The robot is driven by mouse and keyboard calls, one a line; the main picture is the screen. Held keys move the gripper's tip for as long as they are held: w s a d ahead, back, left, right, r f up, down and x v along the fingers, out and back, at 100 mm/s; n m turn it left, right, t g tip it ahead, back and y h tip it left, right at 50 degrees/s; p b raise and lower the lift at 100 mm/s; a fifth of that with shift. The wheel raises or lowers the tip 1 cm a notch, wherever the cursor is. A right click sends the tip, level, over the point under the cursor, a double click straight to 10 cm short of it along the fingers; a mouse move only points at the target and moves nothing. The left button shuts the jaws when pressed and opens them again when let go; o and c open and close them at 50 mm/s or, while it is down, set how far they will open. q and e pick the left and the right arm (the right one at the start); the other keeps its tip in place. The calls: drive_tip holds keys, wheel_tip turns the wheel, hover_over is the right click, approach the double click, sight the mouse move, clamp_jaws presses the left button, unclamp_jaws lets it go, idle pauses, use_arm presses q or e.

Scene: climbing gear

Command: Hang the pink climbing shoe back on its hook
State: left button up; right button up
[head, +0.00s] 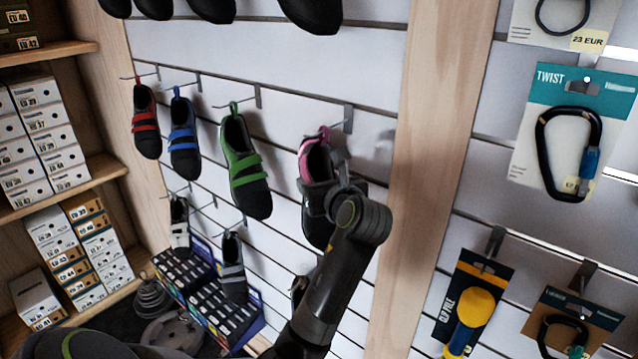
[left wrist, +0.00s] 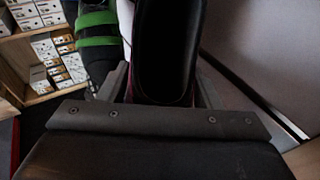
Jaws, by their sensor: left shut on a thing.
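The pink climbing shoe (head: 311,160), black with pink trim and a pink heel loop, hangs toe down in the head view. Its loop is at the wire hook (head: 346,119) on the slatted wall; I cannot tell whether the loop is around the wire or only beside it. My left gripper (head: 334,184) is shut on the shoe's upper part from the right and hides part of its side. In the left wrist view the shoe's dark opening (left wrist: 168,45) shows between the fingers. My right gripper is not in view.
A green-strapped shoe (head: 244,165) hangs close on the left, with blue (head: 183,135) and red (head: 146,122) shoes beyond. Grey shoes hang lower. A wooden post (head: 436,150) stands right, then carabiner packs (head: 570,140). Shoe boxes (head: 55,150) fill the left shelves.

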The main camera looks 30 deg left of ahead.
use_arm(q)
drive_tip(key=shift+s+r, duration=0.1)
drive_tip(key=o, duration=1.3)
drive_tip(key=shift+c, duration=0.2)
